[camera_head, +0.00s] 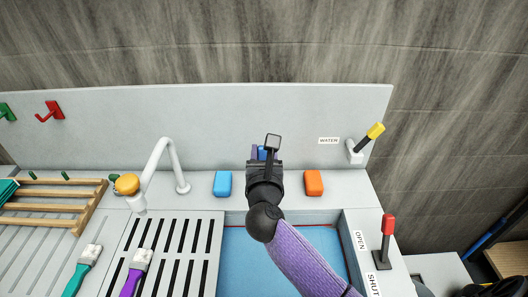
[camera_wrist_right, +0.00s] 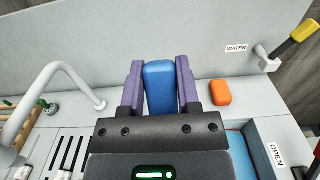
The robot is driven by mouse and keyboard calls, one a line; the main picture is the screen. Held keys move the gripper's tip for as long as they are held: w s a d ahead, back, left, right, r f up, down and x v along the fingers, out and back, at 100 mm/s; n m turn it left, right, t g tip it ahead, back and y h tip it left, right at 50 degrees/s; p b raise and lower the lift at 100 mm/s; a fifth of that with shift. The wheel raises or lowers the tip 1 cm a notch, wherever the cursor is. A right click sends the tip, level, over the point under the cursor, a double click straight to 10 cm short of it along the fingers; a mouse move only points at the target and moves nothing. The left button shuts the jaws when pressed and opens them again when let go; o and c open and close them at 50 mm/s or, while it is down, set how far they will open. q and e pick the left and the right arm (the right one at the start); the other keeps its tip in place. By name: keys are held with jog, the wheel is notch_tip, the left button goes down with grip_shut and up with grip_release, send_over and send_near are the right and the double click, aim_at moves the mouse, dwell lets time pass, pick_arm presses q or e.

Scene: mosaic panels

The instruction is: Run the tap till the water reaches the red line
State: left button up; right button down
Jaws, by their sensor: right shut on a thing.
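The white tap (camera_head: 160,160) arches over the counter on the left, with its spout (camera_head: 137,203) above the slatted drainer. No stream shows from it. The yellow-tipped lever (camera_head: 374,131) beside the WATER label (camera_head: 328,140) leans up and right. The basin (camera_head: 245,262) has a blue inside; I cannot tell whether that is water. A thin red line (camera_head: 330,225) shows along its far wall. The red-tipped lever (camera_head: 387,232) stands upright near the OPEN and SHUT labels. My right gripper (camera_wrist_right: 158,85) is shut on a blue block (camera_wrist_right: 158,75). My left gripper is out of view.
A blue block (camera_head: 223,184) and an orange block (camera_head: 313,183) lie on the back ledge either side of my right arm. Brushes (camera_head: 133,276) lie on the drainer at front left. A wooden rack (camera_head: 50,205) stands far left. Red and green hooks sit on the back panel.

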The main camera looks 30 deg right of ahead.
dwell(0.6)
jog(key=s+t+b, duration=0.1)
jog(key=b, duration=0.2)
jog(key=s+a+t+h+b, duration=0.1)
jog(key=b, duration=0.2)
jog(key=s+t+b, duration=0.1)
jog(key=b, duration=0.2)
jog(key=shift+s+a+r+t+h, duration=0.1)
jog(key=shift+a+r+t+h, duration=0.1)
jog(key=shift+a+t+h, duration=0.15)
jog(key=shift+s+r, duration=0.1)
jog(key=shift+r, duration=0.2)
jog(key=shift+c, duration=2.4)
grip_release()
jog(key=shift+o, duration=0.8)
